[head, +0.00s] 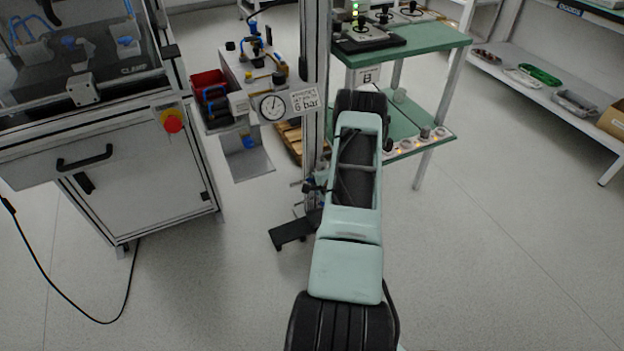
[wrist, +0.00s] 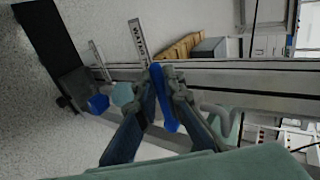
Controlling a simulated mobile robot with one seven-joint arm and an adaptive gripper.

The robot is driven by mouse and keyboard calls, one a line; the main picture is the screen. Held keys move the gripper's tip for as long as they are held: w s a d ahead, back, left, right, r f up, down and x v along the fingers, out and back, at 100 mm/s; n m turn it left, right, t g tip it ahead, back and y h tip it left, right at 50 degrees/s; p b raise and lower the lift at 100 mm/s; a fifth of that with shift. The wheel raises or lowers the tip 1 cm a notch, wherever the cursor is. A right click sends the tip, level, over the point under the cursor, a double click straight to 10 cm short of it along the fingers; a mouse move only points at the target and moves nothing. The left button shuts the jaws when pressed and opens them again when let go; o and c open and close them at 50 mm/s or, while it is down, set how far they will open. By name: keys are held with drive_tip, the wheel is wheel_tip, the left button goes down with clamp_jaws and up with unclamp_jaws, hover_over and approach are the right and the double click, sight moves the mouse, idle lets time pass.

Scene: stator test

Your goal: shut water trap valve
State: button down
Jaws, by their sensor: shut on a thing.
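In the wrist view, a label reading "WATER" (wrist: 138,40) stands beside a blue lever (wrist: 161,90), which I take to be the water trap valve's handle. My gripper (wrist: 166,84) has its two fingers closed around this lever, one on each side. The lever runs lengthwise between the fingers. The valve body is mostly hidden behind the fingers. A pale teal bowl-like part (wrist: 122,94) and a blue part (wrist: 98,103) are just left of the fingers. In the head view my arm reaches toward the post, and the gripper and lever cannot be made out clearly.
In the head view, a grey upright post (head: 314,80) with a black foot (head: 290,229) stands by my arm. A pressure gauge (head: 273,106) is left of it. A green two-level table (head: 428,52) is behind right, and a machine cabinet (head: 140,185) left. Floor at right is clear.

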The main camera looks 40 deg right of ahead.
drive_tip(key=shift+s+d, duration=0.1)
drive_tip(key=c, duration=2)
unclamp_jaws()
drive_tip(key=shift+c, duration=0.2)
drive_tip(key=v, duration=1.2)
